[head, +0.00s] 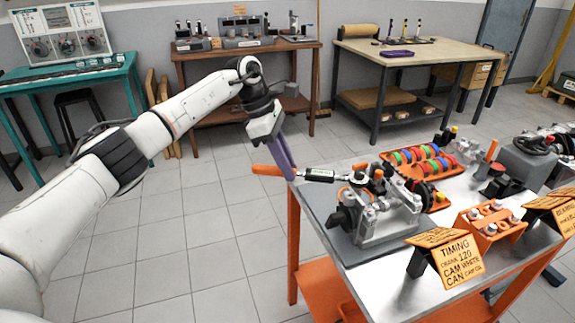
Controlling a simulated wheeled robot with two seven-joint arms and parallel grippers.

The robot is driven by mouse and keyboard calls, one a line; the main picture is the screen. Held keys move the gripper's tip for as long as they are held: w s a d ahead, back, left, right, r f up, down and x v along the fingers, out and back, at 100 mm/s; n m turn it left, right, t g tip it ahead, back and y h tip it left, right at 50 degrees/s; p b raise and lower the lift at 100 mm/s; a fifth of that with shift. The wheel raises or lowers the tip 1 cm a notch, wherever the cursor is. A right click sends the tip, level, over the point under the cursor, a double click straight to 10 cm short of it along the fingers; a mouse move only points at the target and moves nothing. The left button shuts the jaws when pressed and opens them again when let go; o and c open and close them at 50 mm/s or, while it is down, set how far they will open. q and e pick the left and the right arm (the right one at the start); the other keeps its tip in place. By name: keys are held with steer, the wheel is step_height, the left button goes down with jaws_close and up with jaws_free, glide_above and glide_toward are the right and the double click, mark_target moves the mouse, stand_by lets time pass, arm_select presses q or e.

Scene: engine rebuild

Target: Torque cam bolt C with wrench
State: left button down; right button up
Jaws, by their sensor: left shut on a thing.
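The torque wrench has an orange handle (267,170) and a dark and silver shaft (319,175). It lies roughly level, with its far end at the top of the grey engine block (385,222) on the orange cart. My left gripper (290,172), with purple fingers, is shut on the wrench between handle and shaft, just off the cart's left edge. The wrench head is among dark and orange parts on the engine, so I cannot tell which bolt it sits on. Cam bolt C cannot be told apart. My right gripper is not in view.
The cart top (392,290) also holds an orange tray (436,204) of coloured rings, an orange bolt holder (490,222) and a timing sign (447,256). More engine parts crowd the right. Workbenches stand behind. The floor left of the cart is clear.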

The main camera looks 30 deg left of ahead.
arm_select(q)
steer(key=shift+w+a+r+m, duration=0.15)
steer(key=shift+w+m, duration=0.15)
steer(key=shift+w, duration=0.2)
stand_by(1.8)
steer(key=shift+s+d+n, duration=0.25)
steer(key=shift+s+n, duration=0.1)
steer(key=shift+s, duration=0.15)
steer(key=shift+s+d+n, duration=0.2)
steer(key=shift+s+n, duration=0.15)
steer(key=shift+s, duration=0.1)
stand_by(0.4)
steer(key=shift+s+a, duration=0.1)
stand_by(1.2)
